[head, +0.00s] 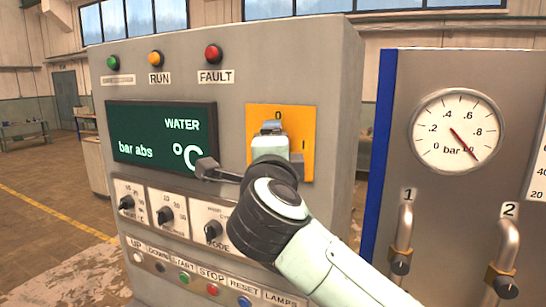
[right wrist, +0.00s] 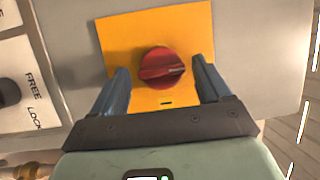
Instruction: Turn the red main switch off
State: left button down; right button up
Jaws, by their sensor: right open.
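The red main switch (right wrist: 162,68) is a round rotary knob on a yellow plate (right wrist: 115,40) in the right wrist view. Its raised grip lies roughly crosswise in that picture, with a pale mark toward the right. In the head view the yellow plate (head: 308,145) shows a "0" near its top, and my gripper and wrist hide the knob. My right gripper (right wrist: 160,64) is open, with one finger on each side of the knob. A gap shows between each finger and the knob; depth is hard to judge. My left gripper is not in view.
The grey panel carries a green display (head: 160,135) reading WATER, small selector knobs (head: 166,214), push buttons (head: 212,289) and a red FAULT lamp (head: 213,53). To the right stands a cabinet with a pressure gauge (head: 455,130) and valve handles (head: 401,240).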

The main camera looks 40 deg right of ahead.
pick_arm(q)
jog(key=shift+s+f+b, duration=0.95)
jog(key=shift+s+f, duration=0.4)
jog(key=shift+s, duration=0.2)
pick_arm(e)
jog(key=v, duration=1.3)
jog(key=shift+f, duration=0.2)
